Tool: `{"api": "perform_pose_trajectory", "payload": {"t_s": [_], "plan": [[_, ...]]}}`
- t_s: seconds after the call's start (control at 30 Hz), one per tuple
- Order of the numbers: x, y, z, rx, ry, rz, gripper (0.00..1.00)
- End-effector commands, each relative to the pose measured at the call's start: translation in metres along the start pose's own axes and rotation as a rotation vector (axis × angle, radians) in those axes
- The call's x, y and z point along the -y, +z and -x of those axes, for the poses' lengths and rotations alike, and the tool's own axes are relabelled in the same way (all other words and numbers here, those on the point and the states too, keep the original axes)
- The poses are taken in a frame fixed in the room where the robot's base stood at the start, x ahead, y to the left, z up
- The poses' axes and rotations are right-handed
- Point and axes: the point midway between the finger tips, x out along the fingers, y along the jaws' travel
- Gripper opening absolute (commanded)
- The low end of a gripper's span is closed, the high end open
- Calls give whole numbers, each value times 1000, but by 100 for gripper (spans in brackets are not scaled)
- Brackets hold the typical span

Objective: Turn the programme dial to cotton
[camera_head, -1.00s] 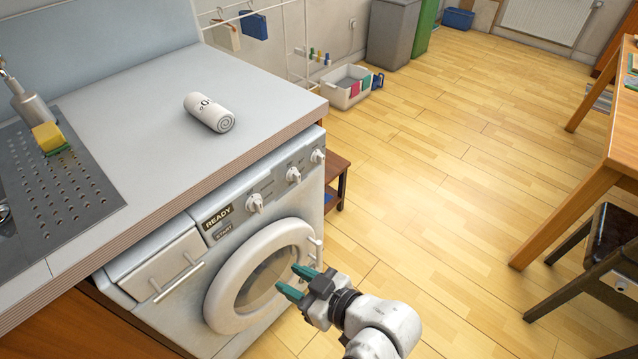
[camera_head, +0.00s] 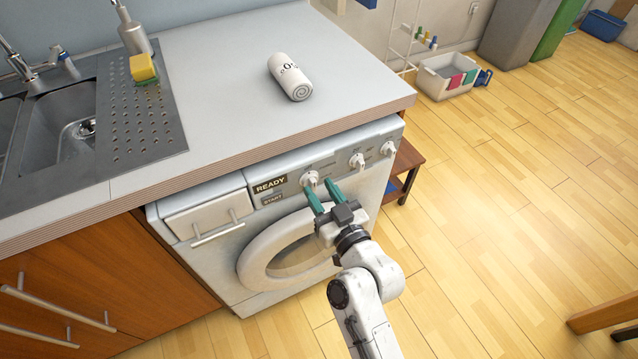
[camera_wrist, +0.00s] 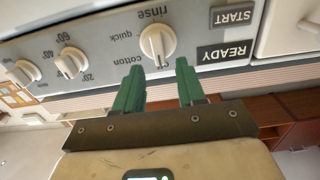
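The programme dial (camera_head: 309,178) is a white knob on the washing machine's front panel, right of the READY display. In the wrist view the dial (camera_wrist: 157,42) appears upside down, with "rinse", "quick", "cotton" and a partly hidden "off" printed around it. Its ridge seems to point towards "off", but I cannot be sure. My gripper (camera_head: 321,189) is open and empty, its green fingers just in front of the panel. In the wrist view my gripper (camera_wrist: 160,80) has its fingers spread either side below the dial, apart from it.
Two more knobs, a temperature knob (camera_head: 357,160) and another (camera_head: 388,149), sit to the right. The round door (camera_head: 250,262) is below, the START button (camera_wrist: 233,16) beside the display. The worktop (camera_head: 215,110) overhangs above, with a rolled towel (camera_head: 290,77).

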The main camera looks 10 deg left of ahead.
Motion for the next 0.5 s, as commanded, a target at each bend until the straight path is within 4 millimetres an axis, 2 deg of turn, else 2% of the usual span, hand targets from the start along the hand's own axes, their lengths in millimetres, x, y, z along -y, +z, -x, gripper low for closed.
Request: {"api": "perform_pose_trajectory", "payload": {"t_s": [0.2, 0.5], "plan": [[0, 0, -16, 0, 0, 0, 39], [0, 0, -18, 0, 0, 0, 39]]}}
